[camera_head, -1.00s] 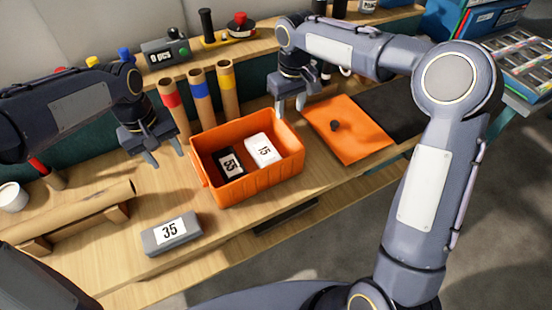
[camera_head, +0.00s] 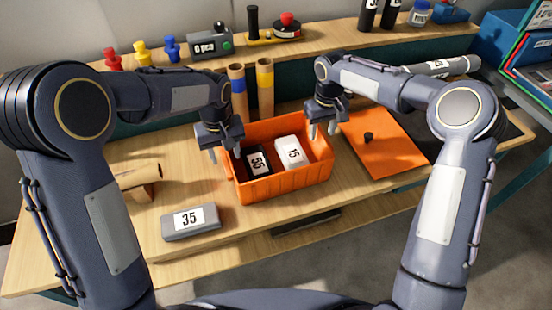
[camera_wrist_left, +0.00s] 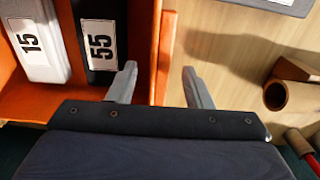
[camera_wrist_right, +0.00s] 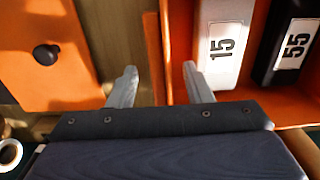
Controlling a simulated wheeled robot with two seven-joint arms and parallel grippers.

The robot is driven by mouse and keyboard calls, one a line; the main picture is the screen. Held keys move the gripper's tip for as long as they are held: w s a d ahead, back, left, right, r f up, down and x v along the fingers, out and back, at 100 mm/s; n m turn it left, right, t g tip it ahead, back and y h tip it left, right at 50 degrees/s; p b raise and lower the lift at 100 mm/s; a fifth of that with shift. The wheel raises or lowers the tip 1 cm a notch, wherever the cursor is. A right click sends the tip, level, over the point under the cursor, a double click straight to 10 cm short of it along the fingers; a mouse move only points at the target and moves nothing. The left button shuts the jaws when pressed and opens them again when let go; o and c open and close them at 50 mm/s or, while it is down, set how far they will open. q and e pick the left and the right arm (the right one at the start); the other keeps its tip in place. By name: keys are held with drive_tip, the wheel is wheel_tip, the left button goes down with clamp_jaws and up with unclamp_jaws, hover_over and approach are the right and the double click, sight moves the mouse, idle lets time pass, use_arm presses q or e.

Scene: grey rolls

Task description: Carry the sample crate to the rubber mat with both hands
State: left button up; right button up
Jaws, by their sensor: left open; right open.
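The orange sample crate (camera_head: 285,190) stands on the wooden bench, holding a black block marked 55 (camera_head: 257,160) and a white block marked 15 (camera_head: 290,152). My left gripper (camera_head: 225,154) is open at the crate's left end. In the left wrist view, the end wall (camera_wrist_left: 165,50) lies between its fingers. My right gripper (camera_head: 322,132) is open at the right end. In the right wrist view, that end wall (camera_wrist_right: 155,50) lies between its fingers. I cannot tell how deep the fingers reach. The dark rubber mat (camera_head: 418,124) lies right of the crate, partly hidden by my right arm.
An orange lid (camera_head: 382,145) with a black knob lies between crate and mat. A grey block marked 35 (camera_head: 190,221) lies in front left. Cardboard tubes (camera_head: 265,90) stand behind the crate. A raised shelf (camera_head: 330,45) with tools runs along the back.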

sight(226, 160)
use_arm(q)
drive_tip(key=shift+f, duration=1.5)
use_arm(e)
drive_tip(key=shift+f, duration=1.45)
use_arm(q)
clamp_jaws()
use_arm(e)
clamp_jaws()
use_arm(q)
drive_tip(key=shift+r, duration=0.1)
use_arm(e)
drive_tip(key=shift+r, duration=0.1)
